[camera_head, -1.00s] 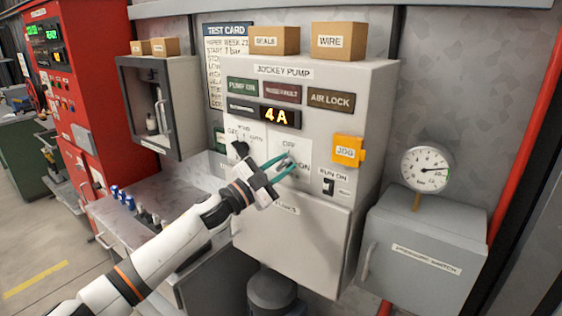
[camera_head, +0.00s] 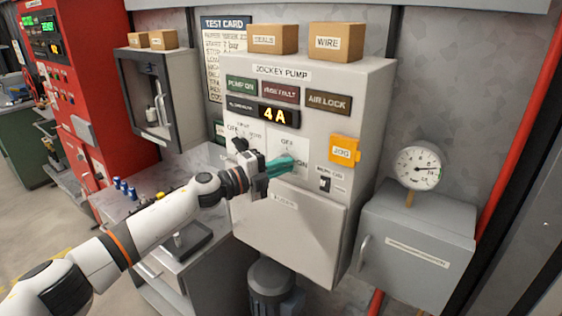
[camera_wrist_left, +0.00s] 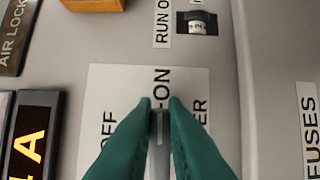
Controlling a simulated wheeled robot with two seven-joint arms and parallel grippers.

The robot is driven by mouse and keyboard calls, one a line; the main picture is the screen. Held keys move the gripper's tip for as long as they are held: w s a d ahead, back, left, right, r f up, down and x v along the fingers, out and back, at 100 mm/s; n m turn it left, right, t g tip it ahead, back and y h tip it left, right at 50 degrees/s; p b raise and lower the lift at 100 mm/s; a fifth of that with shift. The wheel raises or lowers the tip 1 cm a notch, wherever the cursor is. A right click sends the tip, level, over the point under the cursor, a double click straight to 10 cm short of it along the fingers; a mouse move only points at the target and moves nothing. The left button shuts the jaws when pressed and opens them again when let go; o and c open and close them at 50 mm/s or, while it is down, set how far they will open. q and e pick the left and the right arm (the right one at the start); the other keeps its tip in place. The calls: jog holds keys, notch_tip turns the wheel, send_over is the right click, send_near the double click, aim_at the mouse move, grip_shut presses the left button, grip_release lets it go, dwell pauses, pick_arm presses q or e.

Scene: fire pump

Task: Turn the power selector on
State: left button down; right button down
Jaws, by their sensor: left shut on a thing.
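The power selector is a slim grey lever knob (camera_wrist_left: 159,145) on a white plate (camera_head: 284,147) marked OFF and ON, on the front of the jockey pump cabinet (camera_head: 345,105). My left gripper (camera_head: 291,165), with teal fingers, covers the knob in the head view. In the left wrist view the fingers (camera_wrist_left: 161,106) are shut on the knob, one on each side. The light line on the knob points at the ON mark (camera_wrist_left: 162,82); the OFF mark (camera_wrist_left: 107,130) is off to the left. The word on the plate is partly hidden by a finger. My right gripper is out of view.
A display (camera_head: 279,116) reads 4A above the plate. An orange JOG block (camera_head: 344,150) and a black RUN ON switch (camera_head: 325,184) sit to the right. A pressure gauge (camera_head: 418,168) stands above a grey box (camera_head: 415,225). Another selector is left of the gripper, partly hidden.

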pick_arm(q)
jog(key=shift+w+a, duration=0.15)
jog(key=shift+a, duration=0.1)
jog(key=shift+w+a+r, duration=0.1)
jog(key=shift+r, duration=0.05)
jog(key=c, duration=1.5)
grip_release()
jog(key=shift+o, duration=0.2)
jog(key=shift+w+a+f, duration=0.1)
jog(key=shift+w+f, duration=0.1)
jog(key=b+v, duration=0.4)
jog(key=v, duration=0.8)
jog(key=shift+r, duration=0.1)
